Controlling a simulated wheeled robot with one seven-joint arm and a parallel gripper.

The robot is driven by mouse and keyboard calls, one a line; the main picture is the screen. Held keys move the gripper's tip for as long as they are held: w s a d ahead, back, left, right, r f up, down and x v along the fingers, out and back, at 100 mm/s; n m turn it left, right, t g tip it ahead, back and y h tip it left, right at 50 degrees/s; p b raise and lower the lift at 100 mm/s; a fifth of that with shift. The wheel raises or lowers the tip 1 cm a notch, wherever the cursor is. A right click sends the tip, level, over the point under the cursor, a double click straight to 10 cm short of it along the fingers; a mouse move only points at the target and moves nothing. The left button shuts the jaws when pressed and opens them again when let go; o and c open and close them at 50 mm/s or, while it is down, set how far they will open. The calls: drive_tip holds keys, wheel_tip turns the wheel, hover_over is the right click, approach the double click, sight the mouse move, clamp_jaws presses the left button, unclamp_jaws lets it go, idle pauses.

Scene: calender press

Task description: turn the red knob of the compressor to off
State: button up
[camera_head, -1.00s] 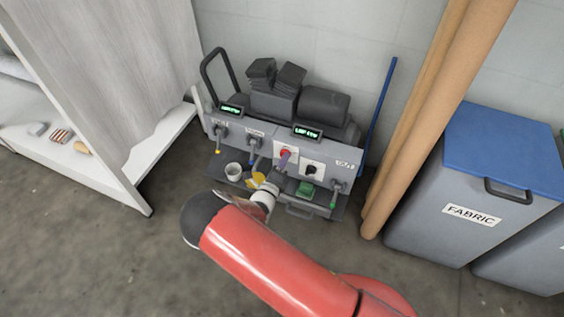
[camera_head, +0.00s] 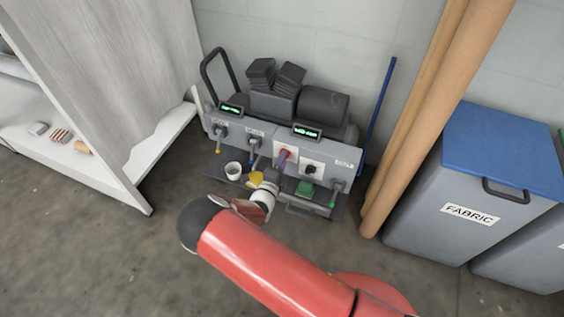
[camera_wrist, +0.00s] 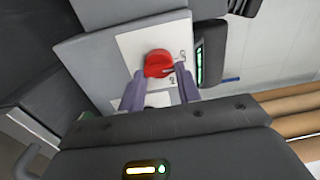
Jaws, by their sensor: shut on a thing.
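The compressor (camera_head: 325,155) is a grey unit on a cart against the wall. Its red knob (camera_wrist: 158,63) sits on a white plate in the wrist view; small marks beside it are too small to read. In the head view the knob (camera_head: 281,153) shows only in part behind my fingers. My gripper (camera_wrist: 160,70) has its two purple fingers on either side of the knob, closed on it. The knob's exact setting cannot be told.
The front has several grey handles and a black knob (camera_head: 311,170). A white cup (camera_head: 233,171) and a green block (camera_head: 305,189) are on the lower shelf. A white shelf unit stands left; brown rolls (camera_head: 415,130) and a fabric bin (camera_head: 455,190) stand right.

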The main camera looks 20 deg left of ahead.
drive_tip(key=o, duration=1)
drive_tip(key=s, duration=0.7)
drive_tip(key=shift+s+a, duration=0.35)
drive_tip(key=shift+s, duration=0.05)
